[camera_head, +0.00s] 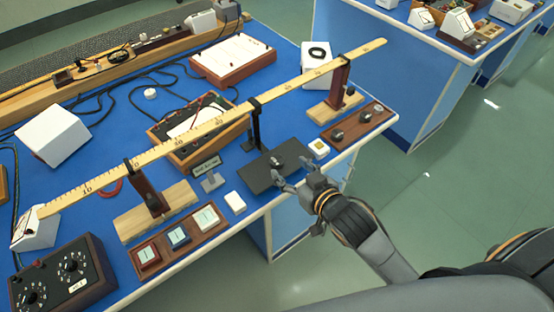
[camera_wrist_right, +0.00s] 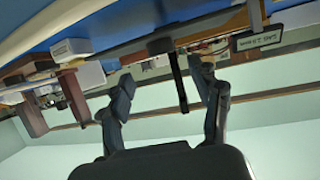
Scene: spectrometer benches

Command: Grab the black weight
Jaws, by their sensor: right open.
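My right gripper (camera_head: 291,171) is open and empty at the front edge of the blue bench, by a flat black plate (camera_head: 258,181). A small dark, partly shiny piece (camera_head: 277,162) sits on this plate, just beyond my fingertips; I cannot tell whether it is the black weight. Small dark metallic pieces also sit on a wooden tray (camera_head: 350,126) to the right. In the right wrist view the picture is upside down, and the open fingers (camera_wrist_right: 163,86) have a black upright post (camera_wrist_right: 178,78) between them in the picture. My left gripper is not in view.
A long yellow ruler (camera_head: 215,123) spans the bench above wooden stands. A black post (camera_head: 255,128) rises behind the plate. A white block (camera_head: 235,202) and a wooden tray of square pieces (camera_head: 180,238) lie to the left. Open floor lies to the right.

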